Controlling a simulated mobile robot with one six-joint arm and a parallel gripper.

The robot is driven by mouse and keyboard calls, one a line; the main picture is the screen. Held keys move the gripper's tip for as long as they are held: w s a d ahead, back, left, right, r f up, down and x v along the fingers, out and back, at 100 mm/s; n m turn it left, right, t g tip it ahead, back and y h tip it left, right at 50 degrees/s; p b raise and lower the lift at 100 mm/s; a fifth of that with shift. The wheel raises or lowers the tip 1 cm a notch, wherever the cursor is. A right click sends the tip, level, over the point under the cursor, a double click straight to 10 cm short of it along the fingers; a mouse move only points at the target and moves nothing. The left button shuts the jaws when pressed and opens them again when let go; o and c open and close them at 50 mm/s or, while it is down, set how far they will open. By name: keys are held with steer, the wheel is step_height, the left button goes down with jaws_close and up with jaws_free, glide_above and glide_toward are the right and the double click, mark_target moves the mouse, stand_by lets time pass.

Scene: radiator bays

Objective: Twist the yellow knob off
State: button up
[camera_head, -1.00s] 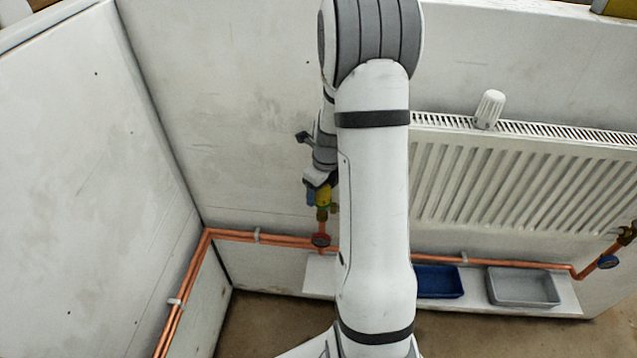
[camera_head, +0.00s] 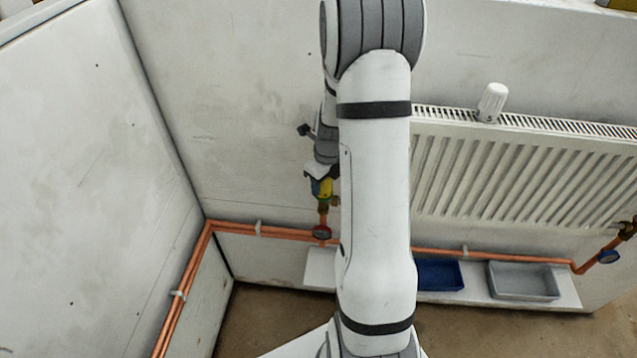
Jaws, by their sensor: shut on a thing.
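The yellow knob (camera_head: 326,188) sits on the brass valve at the top of a short copper riser, left of my arm. My white arm hides the right side of the knob and much of the valve. Whether the knob is loose from the valve cannot be seen.
A radiator (camera_head: 520,180) with a white thermostat head (camera_head: 491,102) on top is at right. A blue tray (camera_head: 440,275) and a grey tray (camera_head: 524,281) stand on a white shelf (camera_head: 560,300).

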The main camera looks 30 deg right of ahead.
steer(key=shift+s+f, duration=0.1)
steer(key=shift+f, duration=0.05)
stand_by(0.3)
steer(key=shift+f+n, duration=0.1)
steer(key=shift+n, duration=0.3)
steer(key=n+b, duration=0.2)
steer(key=n, duration=0.2)
steer(key=shift+s+n, duration=0.1)
steer(key=shift+n, duration=0.3)
steer(key=n+g+b, duration=0.1)
steer(key=n, duration=0.5)
steer(key=shift+s+a+n+y, duration=0.1)
steer(key=shift+a+n+y, duration=0.05)
steer(key=shift+n+y, duration=0.2)
steer(key=shift+r, duration=0.2)
steer(key=shift+w+r+p, duration=0.2)
steer(key=shift+r+p, duration=0.35)
